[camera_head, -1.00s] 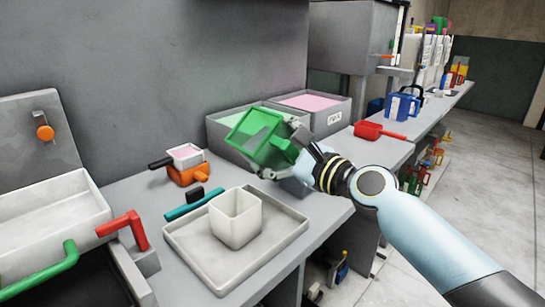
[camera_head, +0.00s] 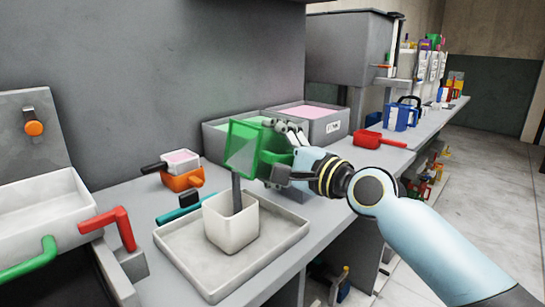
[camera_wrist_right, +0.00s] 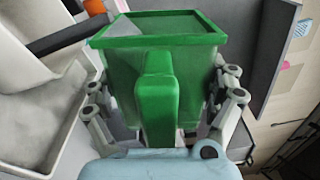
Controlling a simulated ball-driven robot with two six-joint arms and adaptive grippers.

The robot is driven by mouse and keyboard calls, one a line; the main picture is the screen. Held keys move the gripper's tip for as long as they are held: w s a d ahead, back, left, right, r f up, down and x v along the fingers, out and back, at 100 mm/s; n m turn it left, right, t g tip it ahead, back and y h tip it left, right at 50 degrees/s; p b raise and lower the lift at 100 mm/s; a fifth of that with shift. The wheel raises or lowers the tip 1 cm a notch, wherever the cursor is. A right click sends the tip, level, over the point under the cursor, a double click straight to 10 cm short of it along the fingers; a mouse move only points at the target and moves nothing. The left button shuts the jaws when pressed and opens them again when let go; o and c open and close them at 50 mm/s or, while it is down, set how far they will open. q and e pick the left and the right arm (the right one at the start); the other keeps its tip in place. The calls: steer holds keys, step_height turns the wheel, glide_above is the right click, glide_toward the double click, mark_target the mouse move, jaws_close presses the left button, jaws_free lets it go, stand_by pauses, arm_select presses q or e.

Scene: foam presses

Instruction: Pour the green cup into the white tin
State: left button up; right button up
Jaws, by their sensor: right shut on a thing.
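The green cup (camera_head: 243,148) is tipped on its side in my right gripper (camera_head: 280,158), its mouth facing left above the white tin. A dark grey stream (camera_head: 237,192) runs from the cup's lower lip down into the white tin (camera_head: 231,230). The tin stands upright on a grey tray (camera_head: 185,262); its inside bottom is hidden. In the right wrist view the green cup (camera_wrist_right: 190,75) sits with its handle between the fingers of my right gripper (camera_wrist_right: 163,110), which is shut on it. My left gripper is not in view.
A red scoop (camera_head: 368,139) lies to the right. A red handle (camera_head: 122,228) is at left.

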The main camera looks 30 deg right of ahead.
mark_target(258, 154)
steer(key=shift+s+a+f+n+b, duration=0.1)
steer(key=shift+a+f+n+b, duration=0.1)
steer(key=shift+f+n+b, duration=0.25)
steer(key=shift+a+f+n+b, duration=0.2)
steer(key=shift+n+b, duration=0.1)
steer(key=shift+n, duration=0.35)
steer(key=shift+a+n, duration=0.2)
steer(key=shift+n, duration=0.5)
steer(key=shift+s+a+r+n, duration=0.15)
steer(key=shift+a+r+n, duration=0.3)
steer(key=shift+n, duration=0.45)
steer(key=shift+s+a+r+n+b, duration=0.1)
steer(key=shift+a+r+n+b, duration=0.15)
steer(key=shift+n, duration=0.35)
steer(key=shift+s+a+r+n+b, duration=0.1)
steer(key=shift+a+r+n, duration=0.1)
steer(key=shift+n, duration=0.4)
